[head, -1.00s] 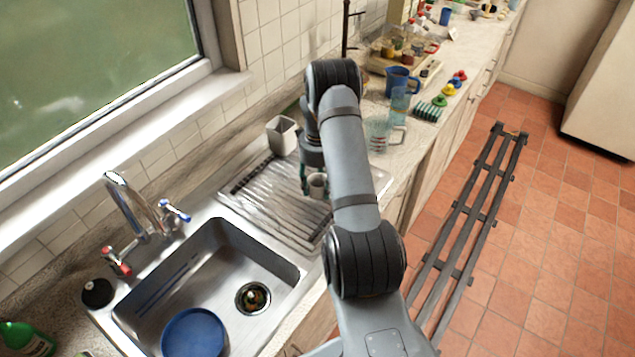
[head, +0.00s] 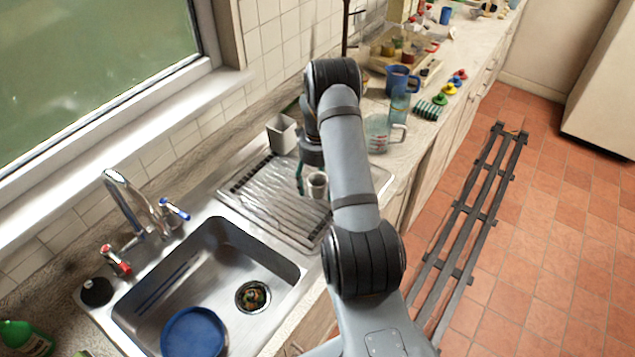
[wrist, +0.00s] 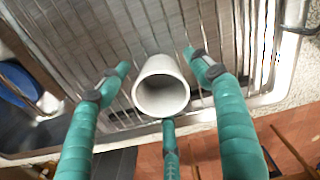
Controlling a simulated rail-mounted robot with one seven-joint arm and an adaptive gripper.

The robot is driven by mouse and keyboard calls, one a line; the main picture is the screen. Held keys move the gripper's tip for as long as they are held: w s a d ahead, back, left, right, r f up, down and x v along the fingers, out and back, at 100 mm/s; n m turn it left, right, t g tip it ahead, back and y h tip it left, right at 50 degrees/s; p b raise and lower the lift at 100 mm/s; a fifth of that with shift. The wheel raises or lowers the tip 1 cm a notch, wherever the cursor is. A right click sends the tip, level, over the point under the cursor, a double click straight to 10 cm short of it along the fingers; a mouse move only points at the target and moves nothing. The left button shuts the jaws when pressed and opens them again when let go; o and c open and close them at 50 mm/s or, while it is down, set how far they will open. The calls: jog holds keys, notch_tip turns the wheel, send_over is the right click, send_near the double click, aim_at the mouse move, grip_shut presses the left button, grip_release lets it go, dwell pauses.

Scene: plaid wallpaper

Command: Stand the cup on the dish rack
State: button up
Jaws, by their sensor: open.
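The cup (head: 318,184) is small, pale and round. It appears upright on the ribbed metal dish rack (head: 262,205), near its right part. In the wrist view, the cup (wrist: 162,90) shows its open mouth toward the camera, with the rack's ribs (wrist: 105,40) behind it. My gripper (wrist: 157,66) has green fingers spread around the cup, with gaps visible at both sides; the lower finger is close to the rim. In the head view, my arm hides most of the gripper, and one green finger shows left of the cup. The contact under the cup is hidden.
A steel sink (head: 205,270) with a blue round dish (head: 194,333) lies left of the rack. A white square container (head: 281,134) stands behind the rack. A glass measuring jug (head: 378,135) and a blue jug (head: 402,79) stand on the counter beyond.

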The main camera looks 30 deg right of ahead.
aim_at(318, 178)
jog(key=shift+r, duration=0.3)
jog(key=shift+w+r, duration=0.1)
jog(key=shift+r, duration=0.1)
notch_tip(318, 178, up, 11)
jog(key=b, duration=0.3)
jog(key=shift+r+b, duration=0.2)
jog(key=shift+b, duration=0.1)
jog(key=shift+f, duration=0.15)
notch_tip(318, 178, down, 12)
jog(key=p, duration=0.4)
notch_tip(318, 178, up, 2)
jog(key=shift+r+b, duration=0.2)
jog(key=shift+b, duration=0.6)
jog(key=shift+r, duration=0.45)
jog(key=shift+f, duration=0.1)
